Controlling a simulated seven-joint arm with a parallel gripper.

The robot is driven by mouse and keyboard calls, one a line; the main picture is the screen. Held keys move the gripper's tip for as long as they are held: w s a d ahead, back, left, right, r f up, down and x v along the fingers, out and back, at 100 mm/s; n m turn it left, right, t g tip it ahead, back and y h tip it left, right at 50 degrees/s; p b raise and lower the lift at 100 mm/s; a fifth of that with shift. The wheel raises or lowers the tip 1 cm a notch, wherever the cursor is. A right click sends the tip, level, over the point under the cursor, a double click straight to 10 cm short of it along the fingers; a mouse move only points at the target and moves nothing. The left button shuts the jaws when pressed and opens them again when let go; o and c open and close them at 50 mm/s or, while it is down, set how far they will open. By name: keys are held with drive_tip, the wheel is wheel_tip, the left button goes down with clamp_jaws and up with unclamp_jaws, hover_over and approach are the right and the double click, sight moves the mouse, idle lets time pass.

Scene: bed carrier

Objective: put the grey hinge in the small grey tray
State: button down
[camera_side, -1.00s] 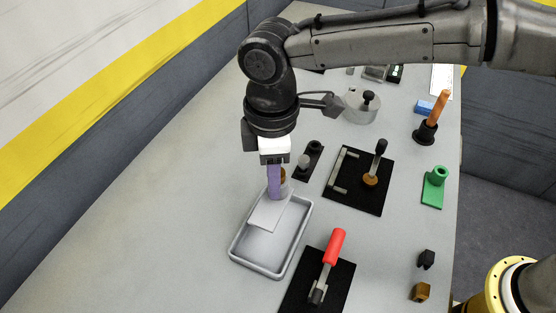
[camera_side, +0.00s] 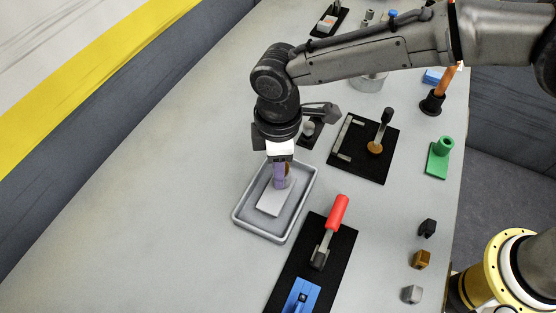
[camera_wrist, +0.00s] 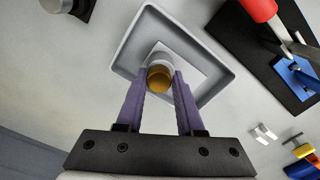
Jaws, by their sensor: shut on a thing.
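The grey hinge (camera_side: 270,201) is a flat light plate with a round barrel standing on it and a brown end to the barrel. My gripper (camera_side: 280,182) points down with its purple fingers shut on the barrel. The wrist view shows the hinge plate (camera_wrist: 191,68) between and beyond the fingers (camera_wrist: 160,80). The small grey tray (camera_side: 240,220) is a shallow rectangle with a raised rim. The plate lies within the tray's outline in both views, low over its floor; I cannot tell whether it touches. The fingers partly hide the barrel.
A black board (camera_side: 335,262) with a red-handled clamp (camera_side: 337,212) stands close right of the tray. Another black board (camera_side: 385,165) with a clamp lies behind it. A green hinge-like part (camera_side: 438,160) and small blocks are along the right edge. The table left of the tray is clear.

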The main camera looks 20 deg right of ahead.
drive_tip(key=shift+c, duration=2.3)
unclamp_jaws()
drive_tip(key=shift+f, duration=0.1)
wheel_tip(320, 180, up, 14)
